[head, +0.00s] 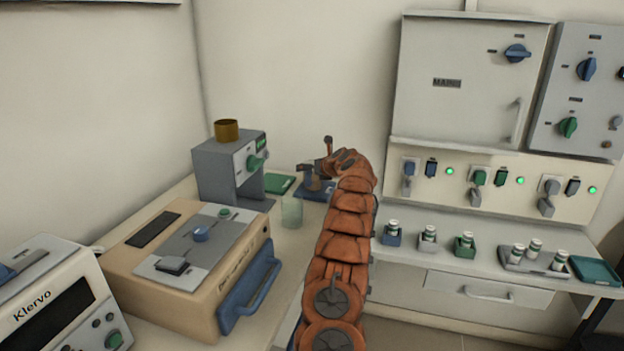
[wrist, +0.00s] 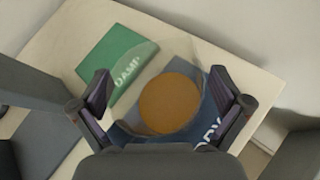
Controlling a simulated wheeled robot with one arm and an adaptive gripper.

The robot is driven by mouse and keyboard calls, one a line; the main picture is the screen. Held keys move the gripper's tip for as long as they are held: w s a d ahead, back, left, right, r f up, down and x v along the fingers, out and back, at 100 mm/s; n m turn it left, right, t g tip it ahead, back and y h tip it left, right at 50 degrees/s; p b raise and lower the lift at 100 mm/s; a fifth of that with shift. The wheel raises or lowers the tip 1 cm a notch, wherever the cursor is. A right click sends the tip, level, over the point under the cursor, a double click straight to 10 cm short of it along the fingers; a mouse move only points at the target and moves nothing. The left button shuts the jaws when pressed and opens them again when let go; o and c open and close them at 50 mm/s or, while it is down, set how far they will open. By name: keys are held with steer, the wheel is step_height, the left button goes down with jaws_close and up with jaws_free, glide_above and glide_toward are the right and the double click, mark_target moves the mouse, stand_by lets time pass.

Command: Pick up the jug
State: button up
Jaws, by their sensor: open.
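In the wrist view, a clear round jug (wrist: 172,104) with amber-brown contents stands on a blue mat (wrist: 125,137) with partly hidden white lettering. My gripper (wrist: 160,92) is open, one finger on each side of the jug in this view. I cannot tell whether either finger touches it. In the head view, my gripper (head: 318,170) is over the blue mat (head: 316,192) at the far end of the left bench, and the jug is largely hidden there.
A green mat (head: 279,184) marked "DAMP" lies left of the blue mat. A pale clear beaker (head: 292,212) stands in front. A grey device (head: 226,167) with a brown cup (head: 227,130) on top and a beige box (head: 190,262) stand left. The wall is close behind.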

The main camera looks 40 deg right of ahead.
steer(key=c, duration=1.6)
steer(key=shift+r, duration=0.1)
steer(key=shift+r+p, duration=0.6)
steer(key=shift+r, duration=1.3)
steer(key=shift+s+f+b, duration=0.25)
steer(key=shift+s+b, duration=0.05)
steer(key=shift+s, duration=0.05)
steer(key=shift+s+r, duration=0.15)
steer(key=shift+s, duration=0.3)
steer(key=shift+s+a+b, duration=0.2)
steer(key=shift+s+b, duration=0.25)
steer(key=shift+s, duration=0.1)
steer(key=s, duration=0.4)
steer(key=s+a, duration=0.1)
steer(key=s, duration=0.3)
steer(key=s+r+b, duration=0.1)
steer(key=s, duration=0.4)
steer(key=shift+a+r, duration=0.1)
steer(key=shift+a, duration=0.2)
steer(key=shift+s, duration=0.1)
